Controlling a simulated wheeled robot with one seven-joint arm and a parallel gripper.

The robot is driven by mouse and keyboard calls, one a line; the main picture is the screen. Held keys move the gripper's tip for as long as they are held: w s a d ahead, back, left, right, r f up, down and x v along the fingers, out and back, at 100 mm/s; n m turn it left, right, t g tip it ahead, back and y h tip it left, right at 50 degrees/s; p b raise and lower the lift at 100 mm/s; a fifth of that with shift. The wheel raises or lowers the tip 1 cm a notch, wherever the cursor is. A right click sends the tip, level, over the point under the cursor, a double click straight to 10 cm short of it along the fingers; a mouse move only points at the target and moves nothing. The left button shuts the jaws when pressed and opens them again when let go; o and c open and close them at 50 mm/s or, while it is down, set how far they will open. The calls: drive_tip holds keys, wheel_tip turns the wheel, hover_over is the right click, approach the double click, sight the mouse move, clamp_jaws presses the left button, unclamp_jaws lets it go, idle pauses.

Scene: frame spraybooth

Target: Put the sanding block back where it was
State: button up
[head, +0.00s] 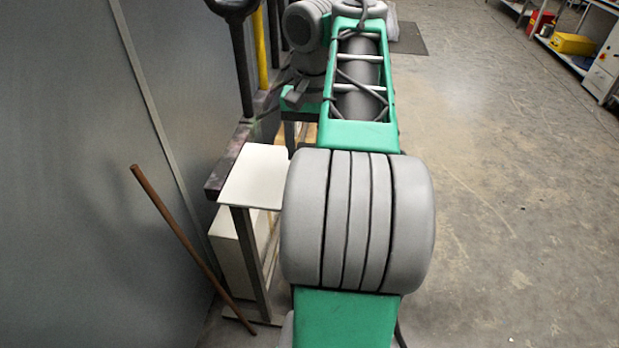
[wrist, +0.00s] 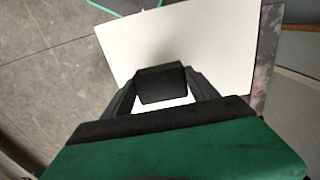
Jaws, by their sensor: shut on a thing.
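In the wrist view, my gripper (wrist: 160,90) is shut on a dark, nearly black block, the sanding block (wrist: 160,84). The block sits between the two fingers, in front of a white board (wrist: 205,40). A dark shadow lies on the board around it. I cannot tell whether the block touches the board or is held above it. In the head view the white board (head: 256,176) shows left of my arm. My gripper and the block are hidden there behind my arm.
A dark-edged bench (head: 222,172) runs beside the board along the grey wall. A brown stick (head: 180,230) leans against the wall at the left. Open concrete floor (head: 500,220) lies to the right. A shelf with a yellow case (head: 573,44) stands far right.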

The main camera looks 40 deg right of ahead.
drive_tip(key=f+b, duration=0.2)
drive_tip(key=f, duration=0.1)
drive_tip(key=shift+w+a+f, duration=0.1)
drive_tip(key=shift+a+f, duration=0.2)
drive_tip(key=shift+a, duration=0.1)
drive_tip(key=shift+f+b, duration=0.25)
drive_tip(key=shift+b, duration=0.15)
drive_tip(key=shift+c, duration=0.5)
drive_tip(key=shift+r, duration=0.1)
drive_tip(key=o, duration=1.3)
